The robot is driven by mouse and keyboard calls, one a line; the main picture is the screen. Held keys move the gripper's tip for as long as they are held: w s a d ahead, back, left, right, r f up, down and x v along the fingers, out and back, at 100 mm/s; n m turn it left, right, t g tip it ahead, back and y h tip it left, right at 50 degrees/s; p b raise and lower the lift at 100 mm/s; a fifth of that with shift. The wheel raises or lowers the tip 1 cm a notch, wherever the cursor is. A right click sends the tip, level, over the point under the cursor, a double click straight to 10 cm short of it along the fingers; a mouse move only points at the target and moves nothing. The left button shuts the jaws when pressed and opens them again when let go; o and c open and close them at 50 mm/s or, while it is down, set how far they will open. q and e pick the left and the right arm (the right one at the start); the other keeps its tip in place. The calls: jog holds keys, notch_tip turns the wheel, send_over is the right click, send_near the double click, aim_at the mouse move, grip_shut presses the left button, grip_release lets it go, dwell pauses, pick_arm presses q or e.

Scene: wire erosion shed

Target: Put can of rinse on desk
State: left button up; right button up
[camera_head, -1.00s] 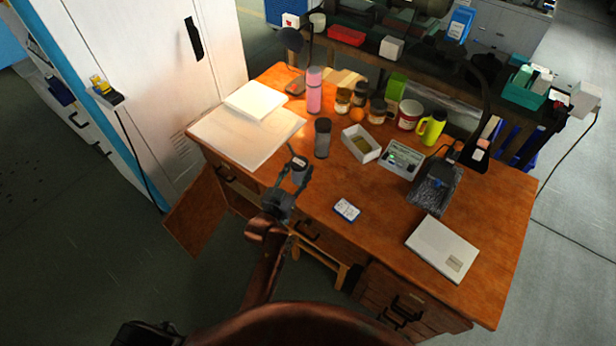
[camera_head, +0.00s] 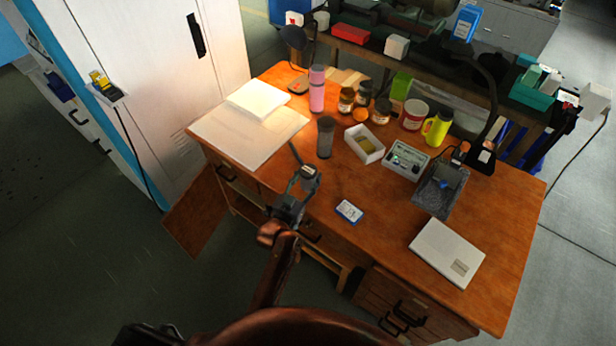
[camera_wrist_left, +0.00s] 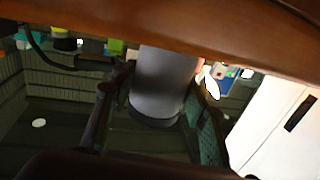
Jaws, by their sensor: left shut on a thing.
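The can of rinse seems to be the dark grey cylinder (camera_head: 326,138), upright at the desk's near left part. The desk (camera_head: 375,190) is brown wood. My left gripper (camera_head: 309,160) is at the can's near side, over the desk's front edge. In the left wrist view the grey can (camera_wrist_left: 162,80) is between the two fingers of the left gripper (camera_wrist_left: 163,92), which is shut on it. One end of the can is cut off there by a brown band, so its contact with the desk cannot be told. My right gripper is not in view.
A white board (camera_head: 225,135) lies left. A blue-white box (camera_head: 349,211) and a light case (camera_head: 447,252) lie right. Bare wood lies between them.

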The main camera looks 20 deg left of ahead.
pick_arm(q)
jog(key=o, duration=1.3)
jog(key=shift+f, duration=0.1)
jog(key=shift+o, duration=0.2)
jog(key=shift+s+r, duration=0.15)
jog(key=shift+r, duration=0.05)
jog(key=s+a+p, duration=0.1)
jog(key=s+a, duration=0.1)
jog(key=s, duration=0.9)
jog(key=shift+s+p, duration=0.3)
jog(key=shift+p, duration=0.05)
